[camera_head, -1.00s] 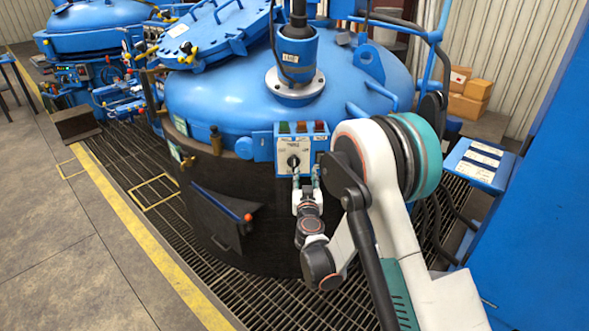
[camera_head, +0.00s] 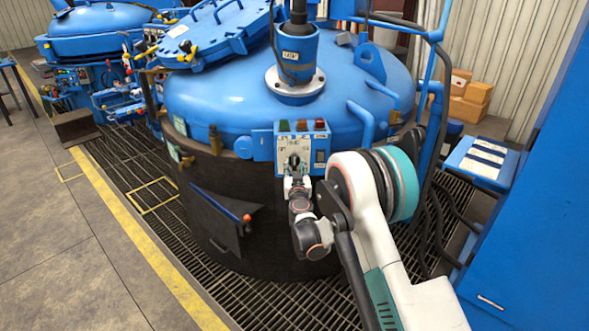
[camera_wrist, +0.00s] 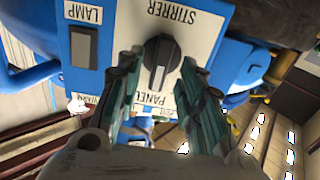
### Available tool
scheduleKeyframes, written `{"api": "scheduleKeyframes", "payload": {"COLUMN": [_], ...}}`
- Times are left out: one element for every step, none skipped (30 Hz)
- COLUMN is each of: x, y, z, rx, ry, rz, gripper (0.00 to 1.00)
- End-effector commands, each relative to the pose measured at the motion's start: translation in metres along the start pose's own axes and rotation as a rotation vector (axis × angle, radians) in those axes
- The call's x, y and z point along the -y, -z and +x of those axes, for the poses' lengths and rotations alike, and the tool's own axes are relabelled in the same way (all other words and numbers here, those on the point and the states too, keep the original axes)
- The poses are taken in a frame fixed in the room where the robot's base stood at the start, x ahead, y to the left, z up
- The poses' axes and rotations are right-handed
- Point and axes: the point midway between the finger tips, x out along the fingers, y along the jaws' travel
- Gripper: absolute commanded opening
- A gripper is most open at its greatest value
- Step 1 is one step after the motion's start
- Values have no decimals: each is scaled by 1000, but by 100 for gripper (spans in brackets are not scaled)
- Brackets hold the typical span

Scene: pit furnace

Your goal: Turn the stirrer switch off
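The stirrer switch (camera_wrist: 161,62) is a black rotary knob with a pale pointer line on a white plate lettered STIRRER in the wrist view. My gripper (camera_wrist: 160,72) is open, with one green finger on each side of the knob; whether they touch it I cannot tell. The control box (camera_head: 309,150) is blue, on the front of the furnace, with coloured buttons along its top. In the head view my gripper (camera_head: 296,172) covers most of the switch.
A lamp switch (camera_wrist: 84,47) sits beside the stirrer plate on the same box. The furnace (camera_head: 235,95) has a blue domed top and dark body. A blue-handled hatch (camera_head: 222,205) juts out at lower left. A cabinet with papers (camera_head: 485,160) stands right.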

Motion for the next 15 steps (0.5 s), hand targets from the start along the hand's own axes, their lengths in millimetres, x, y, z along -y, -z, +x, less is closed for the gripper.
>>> {"api": "scheduleKeyframes", "payload": {"x": [0,0,0,0,0,0,0,0,0,0,0,0,0,0,0], "y": [-2,-2,-1,-1,-1,0,0,0,0,0,0,0,0,1,1], "z": [6,10,13,15,17,19,20,21,21,22,22,22,22,22,22], "rx": [0,0,0,0,0,0,0,0,0,0,0,0,0,0,0], "ry": [-1,-1,-1,-1,-1,-1,0,0,0,0,0,0,0,0,0], "rz": [0,0,0,0,0,0,0,0,0,0,0,0,0,0,0], "gripper": [35,35,35,35,35,35,35,35,35,35,35,35,35,35,35]}}
